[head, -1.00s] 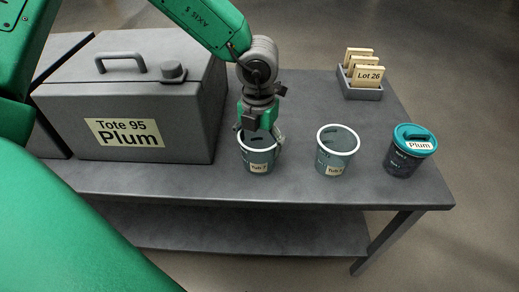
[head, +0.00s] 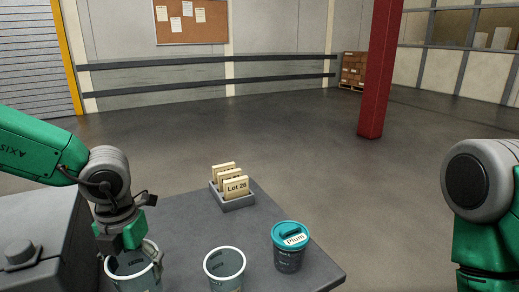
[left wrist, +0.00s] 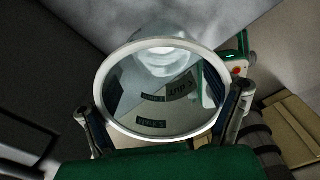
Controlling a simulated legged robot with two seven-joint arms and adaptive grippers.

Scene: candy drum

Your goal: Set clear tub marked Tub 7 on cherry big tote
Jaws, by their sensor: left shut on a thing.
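My left gripper (head: 132,250) is shut on the rim of a clear tub (head: 128,284) at the bottom left of the head view. The same tub (left wrist: 160,130) fills the middle of the left wrist view, its white rim between the two fingers. Its front label is cut off in the head view now; lettering inside is unreadable. I cannot tell whether it touches the table. No tote marked cherry shows. My right arm stands at the right edge; its gripper is out of view.
A second clear tub (head: 225,280) stands right of the held one on the grey table (head: 185,225). A teal-lidded Plum drum (head: 289,255) and a Lot 26 card holder (head: 238,202) are nearby. Open floor and a red column (head: 380,70) lie beyond.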

